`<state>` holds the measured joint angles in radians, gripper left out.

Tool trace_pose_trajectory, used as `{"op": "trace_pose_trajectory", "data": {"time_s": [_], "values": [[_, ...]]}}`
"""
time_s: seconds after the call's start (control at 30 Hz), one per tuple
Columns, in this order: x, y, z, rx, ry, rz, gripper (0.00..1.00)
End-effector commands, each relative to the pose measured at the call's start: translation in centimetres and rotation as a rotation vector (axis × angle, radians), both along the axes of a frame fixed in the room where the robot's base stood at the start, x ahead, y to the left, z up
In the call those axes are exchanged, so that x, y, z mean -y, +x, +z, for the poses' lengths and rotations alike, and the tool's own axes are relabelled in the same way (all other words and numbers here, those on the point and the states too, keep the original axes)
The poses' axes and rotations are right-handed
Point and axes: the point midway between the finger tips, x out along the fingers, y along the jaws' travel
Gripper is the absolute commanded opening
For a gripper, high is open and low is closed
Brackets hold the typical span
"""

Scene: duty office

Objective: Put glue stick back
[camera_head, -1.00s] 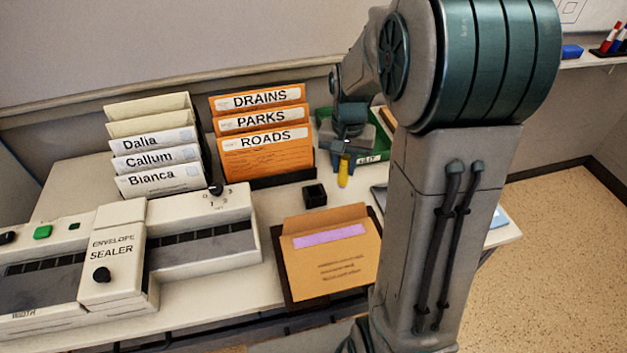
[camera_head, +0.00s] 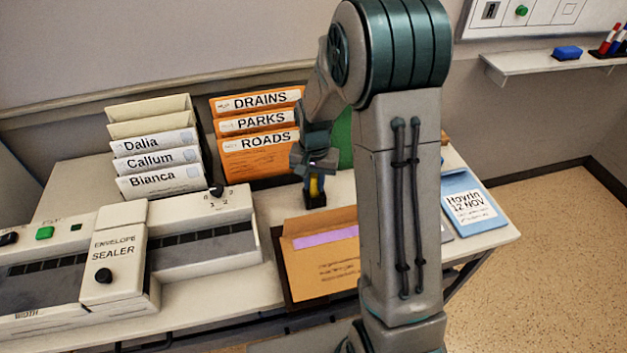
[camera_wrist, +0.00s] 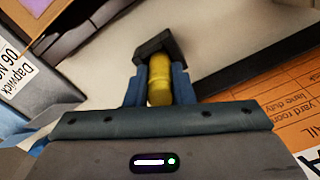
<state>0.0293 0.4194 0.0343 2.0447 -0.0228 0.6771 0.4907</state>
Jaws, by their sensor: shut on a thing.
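The yellow glue stick (camera_wrist: 159,80) is gripped between the fingers of my gripper (camera_wrist: 160,88). In the head view, my gripper (camera_head: 313,183) points down with the glue stick (camera_head: 313,188) over the small black holder (camera_head: 319,202) on the desk. In the wrist view, the far end of the glue stick overlaps the black holder (camera_wrist: 158,44). I cannot tell whether its tip is inside the holder or just above it. The fingers hide part of the glue stick and holder.
Orange folders (camera_head: 258,160) stand in a rack just behind and left of my gripper. An orange envelope (camera_head: 322,275) lies in front. The envelope sealer (camera_head: 118,250) is at left. A blue folder (camera_head: 467,198) lies at right. My arm hides part of the desk.

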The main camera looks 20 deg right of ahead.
Motion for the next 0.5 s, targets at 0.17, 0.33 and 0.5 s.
{"op": "trace_pose_trajectory", "data": {"time_s": [0.17, 0.33, 0.5], "values": [[0.00, -0.01, -0.50, 0.000, 0.000, 0.000, 0.00], [0.00, -0.01, -0.34, -0.001, 0.000, 0.000, 0.44], [0.00, -0.01, -0.32, 0.000, 0.000, 0.000, 0.44]]}}
